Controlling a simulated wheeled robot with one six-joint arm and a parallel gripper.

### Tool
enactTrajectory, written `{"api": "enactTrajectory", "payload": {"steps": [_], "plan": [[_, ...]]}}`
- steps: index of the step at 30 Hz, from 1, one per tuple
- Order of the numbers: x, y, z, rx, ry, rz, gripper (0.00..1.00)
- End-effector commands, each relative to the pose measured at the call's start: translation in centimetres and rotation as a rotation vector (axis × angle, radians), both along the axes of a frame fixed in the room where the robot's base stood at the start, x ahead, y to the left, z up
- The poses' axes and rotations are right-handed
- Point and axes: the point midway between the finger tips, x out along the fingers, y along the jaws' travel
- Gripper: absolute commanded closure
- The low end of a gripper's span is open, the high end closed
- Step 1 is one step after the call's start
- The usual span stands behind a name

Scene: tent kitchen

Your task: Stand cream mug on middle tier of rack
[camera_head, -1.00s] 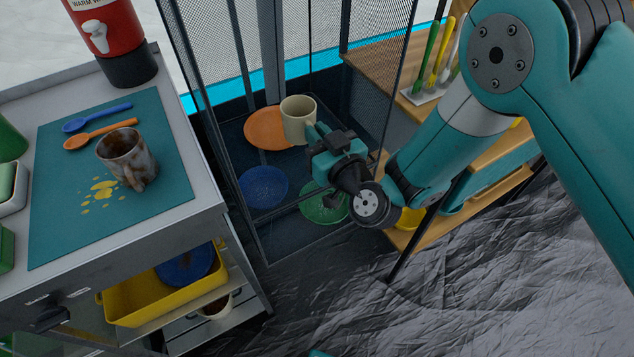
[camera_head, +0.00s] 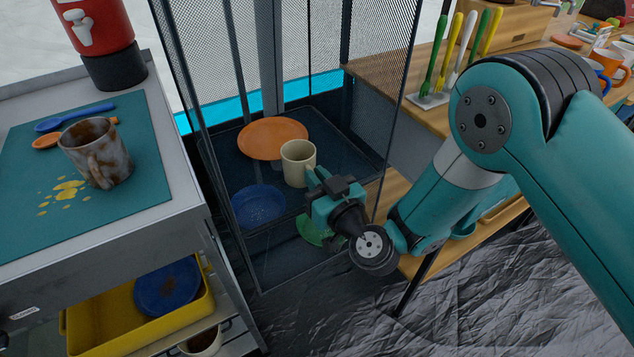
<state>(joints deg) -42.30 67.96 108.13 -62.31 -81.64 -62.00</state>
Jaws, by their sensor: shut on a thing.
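The cream mug (camera_head: 295,165) is upright inside the dark mesh-sided rack (camera_head: 208,165), just in front of the orange plate (camera_head: 268,136). My gripper (camera_head: 314,180) reaches in from the right and is shut on the mug at its right side, where the handle would be; the fingertips are partly hidden. The mug appears over the tier (camera_head: 335,152) that bears the orange plate. I cannot tell whether its base touches that tier. A blue plate (camera_head: 257,205) lies nearer the front left, and a green plate (camera_head: 310,231) shows lower down, partly behind my gripper.
A stained mug (camera_head: 97,155) and spoons (camera_head: 75,117) are on a teal mat (camera_head: 150,180) at left. A yellow tub (camera_head: 110,330) sits below. A wooden counter (camera_head: 395,95) with upright cutlery (camera_head: 450,60) stands to the right. Rack posts and mesh border the mug.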

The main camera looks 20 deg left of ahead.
Motion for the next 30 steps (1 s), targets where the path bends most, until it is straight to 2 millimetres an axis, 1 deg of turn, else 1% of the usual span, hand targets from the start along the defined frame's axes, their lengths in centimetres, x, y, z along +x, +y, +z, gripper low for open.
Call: {"api": "enactTrajectory", "payload": {"steps": [3, 7, 8, 9, 11, 19, 22, 24, 30], "plan": [[0.0, 0.0, 0.1, 0.001, -0.001, 0.0, 1.0], [0.0, 0.0, -0.4, 0.001, -0.001, 0.0, 1.0], [0.0, 0.0, -0.3, 0.001, 0.001, 0.0, 0.85], [0.0, 0.0, -0.2, 0.001, 0.001, 0.0, 0.76], [0.0, 0.0, -0.2, 0.001, 0.001, 0.0, 0.64], [0.0, 0.0, -0.2, 0.0, 0.0, 0.0, 0.64], [0.0, 0.0, 0.3, 0.0, 0.0, 0.0, 0.64], [-0.1, -0.2, -0.3, 0.001, 0.001, 0.0, 0.64], [-0.8, -1.0, -0.8, 0.0, 0.0, -0.001, 0.64]]}}
